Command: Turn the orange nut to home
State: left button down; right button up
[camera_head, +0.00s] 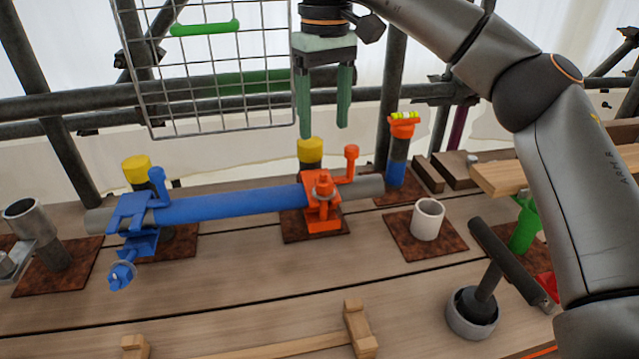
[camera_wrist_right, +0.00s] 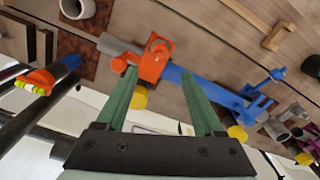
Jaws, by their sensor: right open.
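The orange nut (camera_head: 323,186) sits on the front of an orange clamp (camera_head: 322,216) near the right end of a horizontal pipe with a blue middle (camera_head: 230,204). In the right wrist view the orange clamp (camera_wrist_right: 155,60) lies beyond the fingertips. A blue clamp (camera_head: 130,215) with its own blue nut (camera_head: 121,276) hangs open at the pipe's left. My right gripper (camera_head: 324,132) has green fingers, points down, and is open and empty above and behind the pipe, apart from the nut. It also shows in the right wrist view (camera_wrist_right: 163,80). My left gripper is not in view.
Yellow-capped posts (camera_head: 310,150) stand behind the pipe. An orange-topped post with a level vial (camera_head: 403,125) is at the right. A wire grid (camera_head: 262,120) hangs behind. The front centre boards are mostly clear.

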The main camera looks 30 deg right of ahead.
aim_at(324, 173)
notch_tip(324, 173, down, 12)
jog(key=b, duration=0.2)
jog(key=shift+s+r+b, duration=0.1)
jog(key=shift+r+b, duration=0.15)
jog(key=shift+b, duration=0.05)
grip_shut()
dwell(0.4)
